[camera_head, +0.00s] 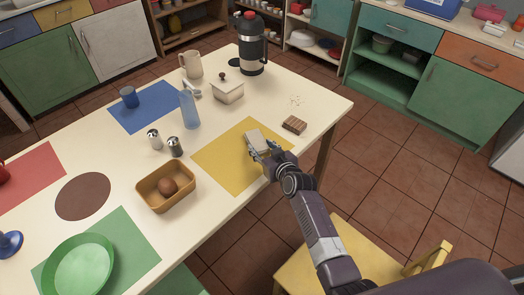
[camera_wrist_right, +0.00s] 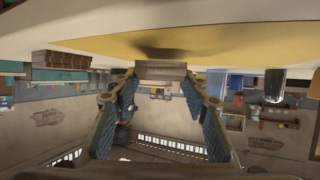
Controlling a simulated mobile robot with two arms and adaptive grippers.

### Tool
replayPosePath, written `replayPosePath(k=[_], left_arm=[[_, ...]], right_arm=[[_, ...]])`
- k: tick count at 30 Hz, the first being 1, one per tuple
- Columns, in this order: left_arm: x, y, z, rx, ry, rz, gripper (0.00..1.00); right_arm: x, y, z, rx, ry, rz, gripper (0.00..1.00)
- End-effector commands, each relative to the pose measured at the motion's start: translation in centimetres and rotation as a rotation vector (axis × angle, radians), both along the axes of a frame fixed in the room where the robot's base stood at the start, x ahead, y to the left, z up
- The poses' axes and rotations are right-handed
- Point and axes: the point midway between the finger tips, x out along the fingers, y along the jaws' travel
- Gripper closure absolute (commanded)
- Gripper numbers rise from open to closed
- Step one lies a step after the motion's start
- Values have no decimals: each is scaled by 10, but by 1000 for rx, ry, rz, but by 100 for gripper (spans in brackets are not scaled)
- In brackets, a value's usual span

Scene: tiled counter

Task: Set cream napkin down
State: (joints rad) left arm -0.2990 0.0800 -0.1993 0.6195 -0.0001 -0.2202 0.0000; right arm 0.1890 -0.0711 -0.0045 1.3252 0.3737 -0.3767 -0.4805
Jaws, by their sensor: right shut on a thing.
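A small folded cream napkin (camera_head: 256,138) is at my right gripper (camera_head: 263,153), over the right part of the yellow mat (camera_head: 222,158). The gripper is shut on it, with a finger on each side. In the right wrist view the napkin (camera_wrist_right: 160,69) shows as a pale block between the fingertips (camera_wrist_right: 160,78), close to the yellow mat (camera_wrist_right: 220,44), which carries a dark shadow. I cannot tell whether the napkin touches the mat. My left gripper is not in view.
A brown ridged block (camera_head: 294,125) lies right of the mat. Two shakers (camera_head: 174,147), a blue bottle (camera_head: 189,109) and a lidded cream pot (camera_head: 228,90) stand beyond it. A brown basket (camera_head: 166,190) is to the left. The mat's left part is bare.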

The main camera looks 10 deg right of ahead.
Motion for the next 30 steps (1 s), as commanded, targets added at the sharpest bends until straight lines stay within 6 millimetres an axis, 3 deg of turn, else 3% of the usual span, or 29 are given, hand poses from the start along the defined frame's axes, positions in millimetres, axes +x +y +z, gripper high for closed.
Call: replayPosePath(k=[3,15,16,20,30], left_arm=[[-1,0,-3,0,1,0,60],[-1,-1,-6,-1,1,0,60],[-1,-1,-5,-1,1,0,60],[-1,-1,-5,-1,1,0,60],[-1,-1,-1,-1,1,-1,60]], right_arm=[[0,-1,-13,0,0,-1,79],[0,-1,-18,-1,-1,-1,79],[0,0,-17,-1,-1,-1,56],[0,-1,-16,0,-1,-1,41],[0,0,-12,0,-1,-1,41]])
